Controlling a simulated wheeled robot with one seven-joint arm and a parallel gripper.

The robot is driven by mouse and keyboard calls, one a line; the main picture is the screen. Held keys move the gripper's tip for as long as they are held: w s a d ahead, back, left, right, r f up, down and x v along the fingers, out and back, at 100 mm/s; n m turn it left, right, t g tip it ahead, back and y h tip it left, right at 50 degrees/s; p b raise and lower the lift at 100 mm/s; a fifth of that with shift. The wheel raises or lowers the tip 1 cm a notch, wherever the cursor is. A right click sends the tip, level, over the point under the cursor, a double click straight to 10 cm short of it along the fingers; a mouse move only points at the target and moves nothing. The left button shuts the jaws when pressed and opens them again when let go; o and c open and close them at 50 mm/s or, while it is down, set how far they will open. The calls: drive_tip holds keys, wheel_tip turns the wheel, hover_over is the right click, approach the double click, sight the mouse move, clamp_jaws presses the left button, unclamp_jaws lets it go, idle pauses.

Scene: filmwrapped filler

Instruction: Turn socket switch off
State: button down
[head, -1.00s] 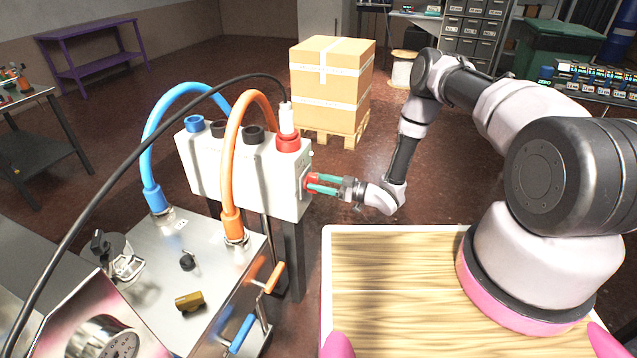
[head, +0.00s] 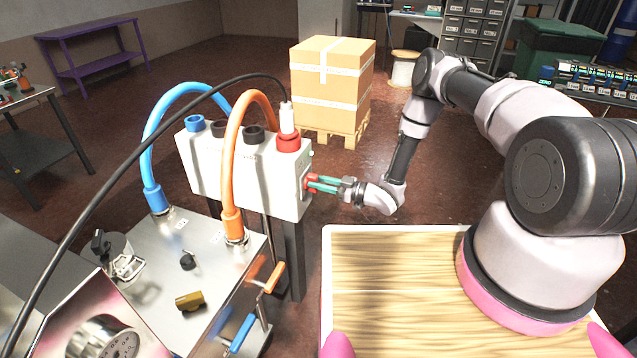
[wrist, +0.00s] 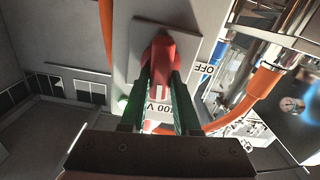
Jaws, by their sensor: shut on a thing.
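The socket box (head: 240,170) is a pale unit on dark posts with a row of sockets on top. Its red switch handle (head: 311,183) is on its right side face. In the wrist view the red switch handle (wrist: 158,66) sits on a grey plate (wrist: 190,50), with an "OFF" label (wrist: 205,68) to the right and a "400 V" label below, partly hidden by the fingers. My gripper (head: 322,184) is shut on the handle, one green finger on each side; its fingers also show in the wrist view (wrist: 160,95).
A white plug (head: 287,118) stands in the red socket, with a black cable running left. Blue (head: 155,130) and orange (head: 232,150) hoses arch down to the metal bench in front. Boxes on a pallet (head: 332,85) stand behind.

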drive_tip(key=shift+s+a+f+n, duration=0.1)
drive_tip(key=shift+s+f+n, duration=0.1)
drive_tip(key=shift+n, duration=2.55)
drive_tip(key=shift+s+d+f+n, duration=0.1)
drive_tip(key=shift+s+f+n, duration=0.1)
drive_tip(key=shift+n, duration=2.5)
drive_tip(key=shift+s+a+f+n, duration=0.1)
drive_tip(key=shift+f+n, duration=0.1)
drive_tip(key=shift+n, duration=2.55)
drive_tip(key=c, duration=0.6)
unclamp_jaws()
drive_tip(key=shift+c, duration=0.2)
drive_tip(key=v, duration=1)
drive_tip(key=shift+d, duration=0.35)
drive_tip(key=shift+s, duration=0.15)
